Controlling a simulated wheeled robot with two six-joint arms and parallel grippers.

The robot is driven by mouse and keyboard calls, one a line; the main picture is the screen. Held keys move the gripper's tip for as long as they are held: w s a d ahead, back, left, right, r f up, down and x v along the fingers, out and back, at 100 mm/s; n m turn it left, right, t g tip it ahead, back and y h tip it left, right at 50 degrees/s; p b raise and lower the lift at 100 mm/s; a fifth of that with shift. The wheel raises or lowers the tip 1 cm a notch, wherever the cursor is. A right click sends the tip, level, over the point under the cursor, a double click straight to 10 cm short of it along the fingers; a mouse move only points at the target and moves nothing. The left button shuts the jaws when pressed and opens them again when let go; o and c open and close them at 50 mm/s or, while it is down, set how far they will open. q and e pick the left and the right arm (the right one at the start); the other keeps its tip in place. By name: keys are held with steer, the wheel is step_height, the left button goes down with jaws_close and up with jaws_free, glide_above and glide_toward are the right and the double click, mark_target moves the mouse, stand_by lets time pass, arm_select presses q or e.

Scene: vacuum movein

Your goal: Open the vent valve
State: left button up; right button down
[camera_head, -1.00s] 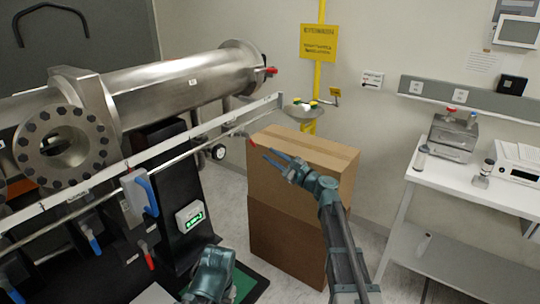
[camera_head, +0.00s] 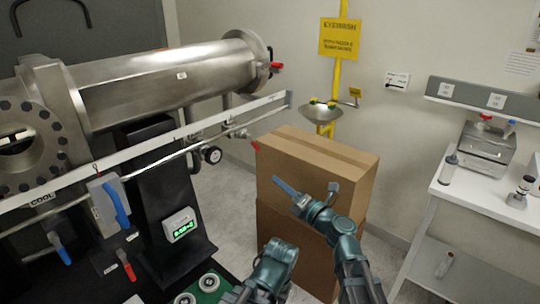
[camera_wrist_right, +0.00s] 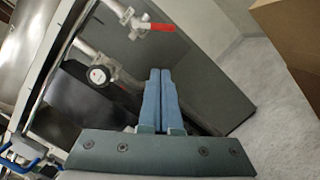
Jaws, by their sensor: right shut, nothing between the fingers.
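A small valve with a red lever handle (camera_wrist_right: 162,27) sits on a thin pipe in the right wrist view, up and right of a round gauge (camera_wrist_right: 98,75). In the head view a red tip (camera_head: 256,145) shows by the box's left edge, beside the pipe; it may be this handle. Another red handle (camera_head: 276,66) is at the vessel's far end. I cannot read which is the vent valve. My right gripper (camera_head: 281,184) is shut and empty, in front of the box. Its blue fingers (camera_wrist_right: 159,95) point toward the gauge area, apart from the red handle.
A cardboard box stack (camera_head: 318,160) stands directly behind my right gripper. The steel vessel (camera_head: 165,80) and white rail (camera_head: 150,144) run along the left. An eyewash basin (camera_head: 322,114) is on the wall. A white bench (camera_head: 480,190) is right. Floor shows between box and bench.

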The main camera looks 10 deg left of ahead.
mark_target(257, 146)
steer(key=w+d+r+p+x, duration=0.1)
steer(key=p+x, duration=0.2)
steer(key=x, duration=1)
steer(key=shift+w+d+r, duration=0.2)
steer(key=shift+d+r, duration=0.05)
steer(key=shift+d, duration=0.15)
steer(key=shift+w+d+r+n+y, duration=0.15)
steer(key=shift+w+n, duration=0.1)
steer(key=shift+n, duration=0.45)
steer(key=shift+w+d+r+n+y, duration=0.15)
steer(key=shift+w+d+n, duration=0.1)
steer(key=shift+n, duration=0.45)
steer(key=shift+w+n, duration=0.15)
steer(key=shift+n, duration=0.25)
steer(key=shift+w+d+r+n+g+y+p, duration=0.25)
steer(key=shift+w+r+n+g+y, duration=0.15)
steer(key=shift+n, duration=0.95)
steer(key=shift+w+d+r+n+g+y+p, duration=0.2)
steer(key=shift+r+n, duration=0.3)
steer(key=shift+n, duration=0.9)
steer(key=shift+w+d+r+n+g+y+p, duration=0.2)
steer(key=shift+w+r+n+g+y+p, duration=0.15)
steer(key=shift+n, duration=1)
steer(key=shift+w+d+r+n+p, duration=0.1)
steer(key=shift+r+n+p, duration=0.25)
steer(key=shift+n, duration=0.65)
steer(key=shift+r, duration=0.25)
